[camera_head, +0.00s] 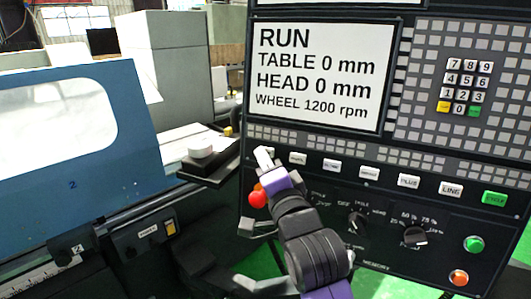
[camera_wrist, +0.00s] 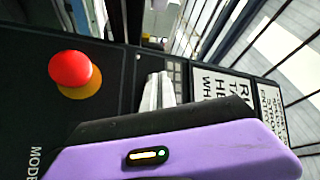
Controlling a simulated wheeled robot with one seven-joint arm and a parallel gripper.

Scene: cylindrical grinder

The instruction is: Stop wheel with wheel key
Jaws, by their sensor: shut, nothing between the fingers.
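The control panel's screen (camera_head: 318,75) reads RUN, TABLE 0 mm, HEAD 0 mm, WHEEL 1200 rpm. Below it runs a row of white keys (camera_head: 369,172), ending at a green key (camera_head: 494,199) on the right. The labels of the left keys are too small to read, so I cannot tell which is the wheel key. My gripper (camera_head: 264,158) is shut and empty, its pale fingertips at the left end of this row, covering that spot. In the wrist view the fingertips (camera_wrist: 157,88) point at the panel beside small grey keys; I cannot tell whether they touch.
A red mushroom button (camera_head: 258,197) sits just below my gripper; it also shows in the wrist view (camera_wrist: 71,69). Rotary knobs (camera_head: 415,236) and green and orange buttons (camera_head: 459,278) are lower right. A blue machine guard (camera_head: 75,160) stands at left.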

